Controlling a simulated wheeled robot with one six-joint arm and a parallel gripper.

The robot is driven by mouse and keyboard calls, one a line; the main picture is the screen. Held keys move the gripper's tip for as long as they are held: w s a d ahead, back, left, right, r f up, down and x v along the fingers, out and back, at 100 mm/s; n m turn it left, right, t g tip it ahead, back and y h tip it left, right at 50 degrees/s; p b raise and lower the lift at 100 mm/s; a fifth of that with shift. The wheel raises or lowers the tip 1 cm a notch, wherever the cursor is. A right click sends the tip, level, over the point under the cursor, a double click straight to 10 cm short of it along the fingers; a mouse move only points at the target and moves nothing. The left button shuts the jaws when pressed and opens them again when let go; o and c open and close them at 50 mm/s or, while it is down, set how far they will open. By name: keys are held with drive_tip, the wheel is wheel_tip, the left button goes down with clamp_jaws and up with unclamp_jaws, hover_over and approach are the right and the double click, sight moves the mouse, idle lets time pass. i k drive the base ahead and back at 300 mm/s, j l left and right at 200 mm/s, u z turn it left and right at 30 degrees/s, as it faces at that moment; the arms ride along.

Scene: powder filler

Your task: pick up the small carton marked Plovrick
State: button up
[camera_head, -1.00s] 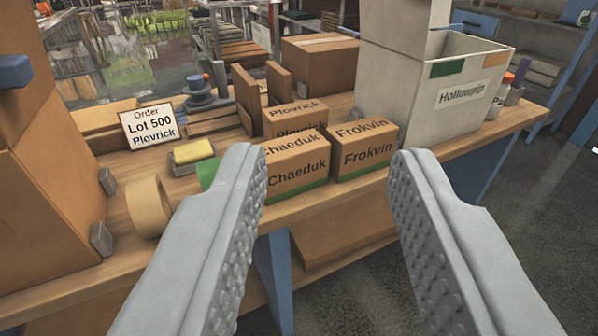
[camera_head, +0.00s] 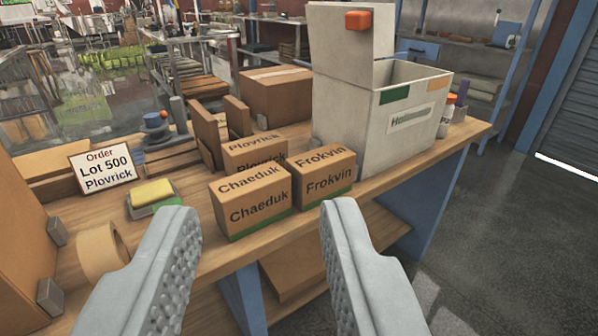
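The small brown carton marked Plovrick (camera_head: 253,151) stands on the wooden bench behind two other cartons. The carton marked Chaeduk (camera_head: 252,203) stands in front of it and hides much of its lower front. The carton marked Frokvin (camera_head: 325,178) stands in front of it to the right. My gripper (camera_head: 262,213) is open and empty, its two grey fingers wide apart. The fingertips are in front of the Chaeduk and Frokvin cartons at the picture's bottom, not holding anything.
An order sign reading "Lot 500 Plovrick" (camera_head: 105,166), a yellow sponge (camera_head: 152,192) and a tape roll (camera_head: 103,249) are at left. Upright brown boards (camera_head: 205,133) stand just left of the Plovrick carton. A large white box (camera_head: 385,130) stands at right.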

sight(239, 156)
drive_tip(key=u, duration=0.5)
drive_tip(key=i+l+u, duration=0.15)
drive_tip(key=l+u, duration=0.3)
drive_tip(key=l, duration=0.25)
drive_tip(key=l+u, duration=0.45)
drive_tip(key=l, duration=0.3)
drive_tip(key=l+u, duration=0.1)
drive_tip(key=l, duration=1.45)
drive_tip(key=k, duration=0.05)
